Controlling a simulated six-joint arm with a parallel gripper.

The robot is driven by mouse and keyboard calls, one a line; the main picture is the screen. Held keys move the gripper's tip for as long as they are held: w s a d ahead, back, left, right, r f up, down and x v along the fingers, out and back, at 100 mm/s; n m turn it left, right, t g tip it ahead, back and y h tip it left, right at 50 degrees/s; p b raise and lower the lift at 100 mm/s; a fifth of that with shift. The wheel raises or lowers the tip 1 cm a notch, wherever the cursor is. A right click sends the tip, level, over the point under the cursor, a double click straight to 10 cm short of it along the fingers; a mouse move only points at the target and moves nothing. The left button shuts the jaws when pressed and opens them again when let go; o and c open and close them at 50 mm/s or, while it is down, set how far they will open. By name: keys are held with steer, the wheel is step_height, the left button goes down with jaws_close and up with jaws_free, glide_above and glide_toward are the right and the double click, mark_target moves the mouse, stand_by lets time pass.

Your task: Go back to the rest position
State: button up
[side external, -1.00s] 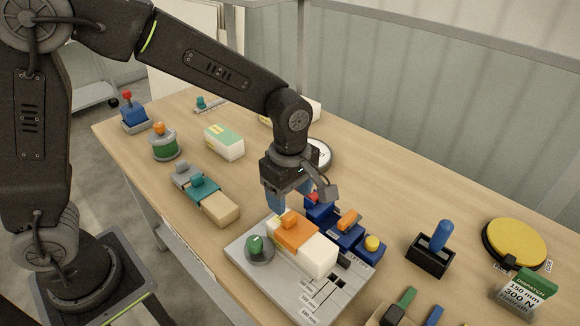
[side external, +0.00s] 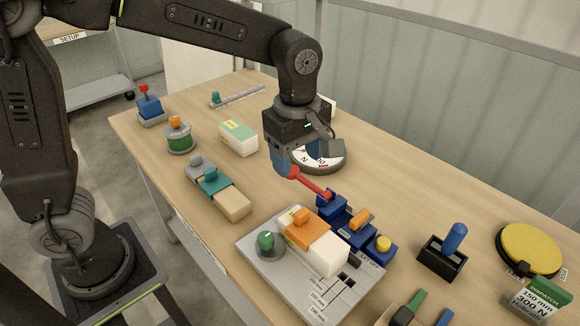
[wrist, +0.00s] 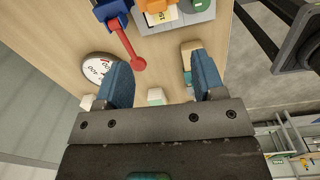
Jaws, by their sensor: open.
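My gripper (side external: 296,166) hangs over the middle of the table, above and behind the grey fixture plate. In the wrist view its two blue fingers (wrist: 163,82) stand wide apart with nothing between them. The grey plate (side external: 283,277) carries an orange and white block (side external: 316,243) and a green knob (side external: 266,240). Beside the plate is a blue unit (side external: 352,232) with a red lever (side external: 311,187), also in the wrist view (wrist: 128,45). In the side view the lever's round end is hidden behind or close to my fingers; in the wrist view it lies free of them.
A round white dial (side external: 330,163) stands behind my gripper. A teal and beige block (side external: 232,201), a green and white box (side external: 238,139) and a green and orange knob (side external: 179,136) stand left. A black holder (side external: 442,258) and yellow disc (side external: 530,249) stand right.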

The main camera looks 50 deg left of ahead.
steer(key=s+a+r+m+t, duration=0.2)
steer(key=s+a+m, duration=0.3)
steer(key=s+m, duration=0.2)
steer(key=s+a+r+m+t, duration=0.2)
steer(key=s+a+m+t, duration=0.1)
steer(key=s+a+m, duration=0.3)
steer(key=s+m, duration=0.2)
steer(key=m, duration=0.1)
steer(key=shift+m, duration=0.4)
